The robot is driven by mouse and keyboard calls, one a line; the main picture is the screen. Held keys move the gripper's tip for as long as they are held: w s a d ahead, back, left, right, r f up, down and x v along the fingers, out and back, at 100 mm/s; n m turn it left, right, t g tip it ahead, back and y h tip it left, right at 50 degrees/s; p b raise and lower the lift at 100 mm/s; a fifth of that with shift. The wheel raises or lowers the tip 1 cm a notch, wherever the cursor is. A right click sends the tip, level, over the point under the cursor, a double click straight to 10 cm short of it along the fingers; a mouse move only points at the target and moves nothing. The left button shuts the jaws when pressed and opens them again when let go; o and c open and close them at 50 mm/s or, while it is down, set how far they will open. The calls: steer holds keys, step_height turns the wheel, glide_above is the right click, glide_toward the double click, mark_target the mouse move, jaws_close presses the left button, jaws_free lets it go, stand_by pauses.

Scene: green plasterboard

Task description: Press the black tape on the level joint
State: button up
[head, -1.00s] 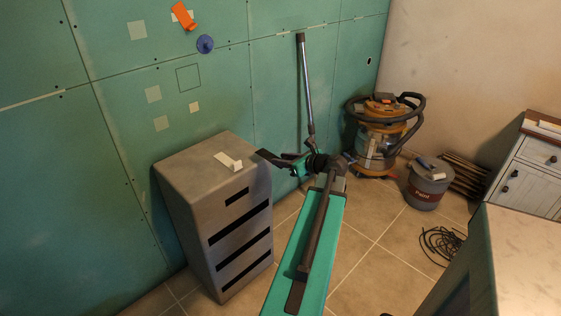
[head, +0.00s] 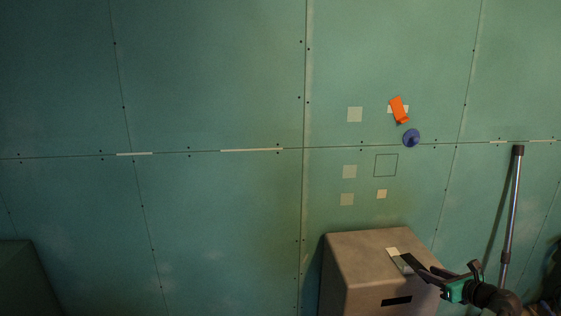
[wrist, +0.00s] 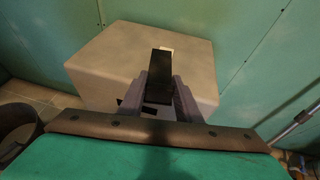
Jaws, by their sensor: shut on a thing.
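The level joint (head: 350,147) runs across the green wall in the head view, with pale strips along parts of it. My gripper (wrist: 160,82) is shut on a dark strip, the black tape (wrist: 157,72), which sticks out ahead of the jaws. In the head view the black tape (head: 413,263) shows as a dark strip in front of the grey box's top, well below the joint and apart from it. Its far end overlaps a pale strip (head: 392,251) on the box in that view. Whether they touch is unclear.
The grey box (head: 355,260) stands against the wall below the joint. An orange tool (head: 399,110) and a blue disc (head: 411,137) are on the wall near the joint, with pale squares (head: 349,172) around. A metal pole (head: 513,200) leans at the right.

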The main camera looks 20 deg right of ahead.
steer(key=w+a+n+y, duration=0.1)
steer(key=w+a, duration=0.3)
steer(key=w+a+n+y, duration=0.1)
steer(key=w+a, duration=0.3)
steer(key=w+a+n+y, duration=0.1)
steer(key=w+a, duration=0.3)
steer(key=a, duration=0.1)
steer(key=shift+w+a+r+y, duration=0.1)
steer(key=shift+w+r+y, duration=0.1)
steer(key=shift+r+y, duration=0.1)
steer(key=w+a+n+g+y, duration=0.1)
steer(key=w+a+n+y, duration=0.2)
steer(key=a, duration=1.2)
steer(key=w+a+n+g+y, duration=0.2)
steer(key=w+a, duration=0.3)
steer(key=a, duration=1)
steer(key=w+a+r+n+g+y, duration=0.1)
steer(key=w+a+n+g+y, duration=0.1)
steer(key=a, duration=1.3)
steer(key=w+n+y, duration=0.1)
steer(key=n+y, duration=0.1)
steer(key=shift+w+a+n, duration=0.3)
steer(key=shift+w+a, duration=0.05)
steer(key=shift+w, duration=0.05)
steer(key=shift+r+y, duration=0.1)
steer(key=shift+y, duration=0.2)
